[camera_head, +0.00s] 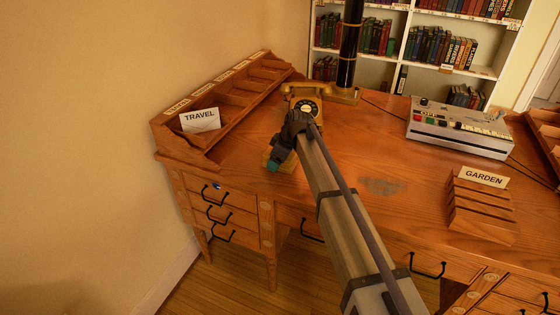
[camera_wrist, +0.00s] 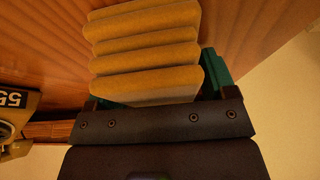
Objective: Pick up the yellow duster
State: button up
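The yellow duster (camera_wrist: 145,50), a ribbed block, fills the upper middle of the wrist view, directly in front of my gripper (camera_wrist: 165,90). The gripper's teal fingers stand wide apart; the duster overlaps them in the picture and hides most of the left one. I cannot tell whether either finger touches it. In the head view my gripper (camera_head: 272,165) is low over the desk's front left edge, beside the telephone. Only a small yellowish part of the duster (camera_head: 287,166) shows there, next to the gripper.
A yellow telephone (camera_head: 306,105) stands just behind my gripper on the desk (camera_head: 400,155). A wooden rack with a TRAVEL card (camera_head: 200,119) is on the left. A control box (camera_head: 460,128) and a rack with a GARDEN card (camera_head: 482,177) are on the right. The desk's middle is clear.

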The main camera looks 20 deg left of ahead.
jog(key=c, duration=0.6)
notch_tip(320, 180, up, 10)
jog(key=p, duration=1)
jog(key=shift+r+p, duration=0.25)
jog(key=shift+p, duration=0.05)
jog(key=shift+f, duration=0.2)
